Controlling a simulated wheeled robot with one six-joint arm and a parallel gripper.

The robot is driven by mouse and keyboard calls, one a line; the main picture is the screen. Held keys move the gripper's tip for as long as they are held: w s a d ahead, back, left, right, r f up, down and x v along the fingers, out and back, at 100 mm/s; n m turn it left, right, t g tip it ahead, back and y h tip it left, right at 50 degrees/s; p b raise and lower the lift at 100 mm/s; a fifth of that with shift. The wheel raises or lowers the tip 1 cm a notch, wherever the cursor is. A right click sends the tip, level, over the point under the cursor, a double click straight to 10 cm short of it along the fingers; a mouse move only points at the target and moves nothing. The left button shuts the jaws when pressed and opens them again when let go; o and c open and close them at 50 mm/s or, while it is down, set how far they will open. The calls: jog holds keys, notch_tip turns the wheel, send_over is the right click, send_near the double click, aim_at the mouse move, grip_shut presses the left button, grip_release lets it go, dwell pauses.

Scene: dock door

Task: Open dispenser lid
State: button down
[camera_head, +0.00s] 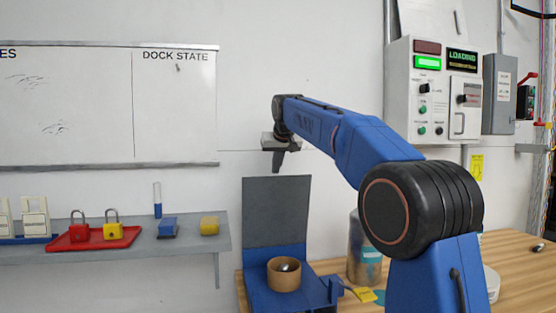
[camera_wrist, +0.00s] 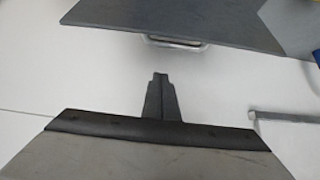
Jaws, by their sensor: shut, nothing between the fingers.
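The dispenser is a blue box (camera_head: 257,299) on the wooden bench, with a tan roll (camera_head: 284,278) inside. Its grey lid (camera_head: 276,212) stands upright at the back, so the dispenser is open. In the wrist view the lid (camera_wrist: 235,18) fills the top, with a metal handle (camera_wrist: 174,41) at its edge. My gripper (camera_head: 277,169) is shut and empty, just above the lid's top edge in the head view. In the wrist view my closed fingers (camera_wrist: 160,78) point toward the handle, with a gap between them.
A shelf (camera_head: 120,248) at left holds a red tray (camera_head: 75,243) with padlocks. A jar (camera_head: 354,250) stands right of the dispenser, partly behind my arm. A whiteboard (camera_head: 90,110) and a control box (camera_head: 402,100) are on the wall.

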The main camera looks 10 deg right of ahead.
aim_at(281, 178)
jog(key=shift+s+f, duration=0.25)
jog(key=shift+s, duration=0.35)
jog(key=shift+s+f, duration=0.3)
jog(key=shift+s, duration=0.35)
jog(key=shift+s+f, duration=0.25)
jog(key=shift+s, duration=0.35)
jog(key=shift+s, duration=0.1)
jog(key=shift+s+f, duration=0.15)
jog(key=shift+s, duration=0.95)
jog(key=shift+s+f, duration=0.15)
jog(key=shift+s, duration=0.95)
jog(key=shift+r, duration=0.1)
